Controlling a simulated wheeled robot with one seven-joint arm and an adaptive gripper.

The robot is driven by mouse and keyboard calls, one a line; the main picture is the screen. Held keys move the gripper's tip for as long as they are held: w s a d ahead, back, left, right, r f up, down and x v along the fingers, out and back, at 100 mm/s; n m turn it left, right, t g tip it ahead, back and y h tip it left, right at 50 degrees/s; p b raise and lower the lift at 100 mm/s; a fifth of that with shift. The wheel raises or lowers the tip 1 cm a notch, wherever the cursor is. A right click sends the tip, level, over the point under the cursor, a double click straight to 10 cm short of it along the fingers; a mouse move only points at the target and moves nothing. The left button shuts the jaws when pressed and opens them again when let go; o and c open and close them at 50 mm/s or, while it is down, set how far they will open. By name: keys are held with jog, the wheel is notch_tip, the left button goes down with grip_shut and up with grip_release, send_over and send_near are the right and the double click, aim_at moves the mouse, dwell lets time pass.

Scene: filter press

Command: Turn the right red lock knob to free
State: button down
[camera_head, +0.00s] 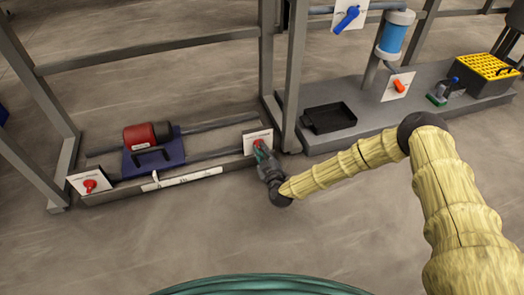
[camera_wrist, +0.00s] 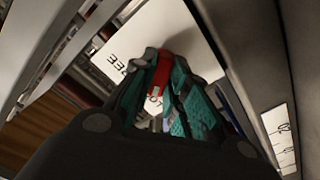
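The right red lock knob (camera_head: 257,142) sits on a white plate (camera_head: 248,135) at the right end of the low frame. In the wrist view, the red knob (camera_wrist: 161,72) is a narrow bar between my teal finger pads. The white plate (camera_wrist: 160,35) shows "FREE" to the left of the knob and part of another word below, mostly hidden by the fingers. My gripper (camera_head: 265,153) is at the knob, with its fingers close on both sides; it appears shut on it (camera_wrist: 166,80).
A second red knob (camera_head: 90,185) is on a plate at the frame's left end. A red cylinder on a blue block (camera_head: 152,160) stands between. A grey upright (camera_head: 292,80) rises close to my gripper's right. A black tray (camera_head: 328,118) lies beyond. The floor in front is clear.

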jog(key=shift+r+m+p, duration=0.25)
jog(key=shift+m+p, duration=0.05)
jog(key=shift+p, duration=0.6)
jog(key=m+p, duration=0.3)
jog(key=p, duration=0.1)
jog(key=shift+f+p, duration=0.1)
jog(key=shift+p, duration=0.3)
jog(key=shift+f+m+p, duration=0.2)
jog(key=shift+m+p, duration=0.7)
jog(key=shift+m, duration=4.3)
jog(key=c, duration=1.4)
grip_release()
jog(key=shift+s, duration=0.1)
